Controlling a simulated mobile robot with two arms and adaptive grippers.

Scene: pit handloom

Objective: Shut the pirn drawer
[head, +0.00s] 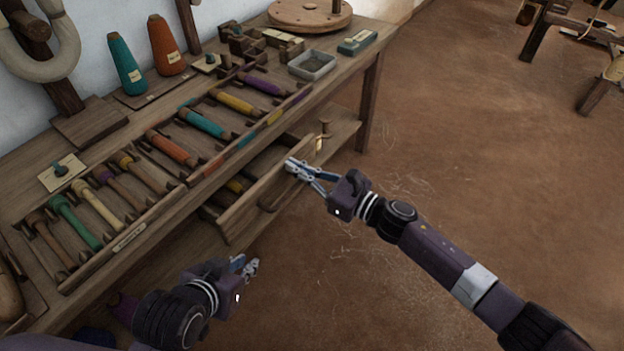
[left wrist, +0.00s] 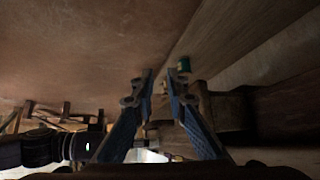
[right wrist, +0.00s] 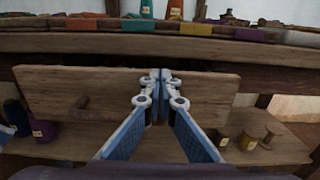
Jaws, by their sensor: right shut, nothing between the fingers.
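The pirn drawer (head: 245,212) is a wooden drawer under the bench top. My right gripper (head: 293,166) is shut and empty at the right part of the drawer front. In the right wrist view the shut fingertips (right wrist: 160,76) point at the drawer front (right wrist: 215,95), near its upper edge; I cannot tell if they touch. My left gripper (head: 246,265) is slightly open and empty, low in front of the bench; its fingertips (left wrist: 158,74) show apart in the left wrist view.
The bench top carries a rack of coloured pirns (head: 205,123), thread cones (head: 126,66) and a small grey tray (head: 312,64). A lower shelf (head: 342,133) holds a wooden spool (head: 324,128) right of the drawer. The brown floor (head: 450,130) right of the bench is clear.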

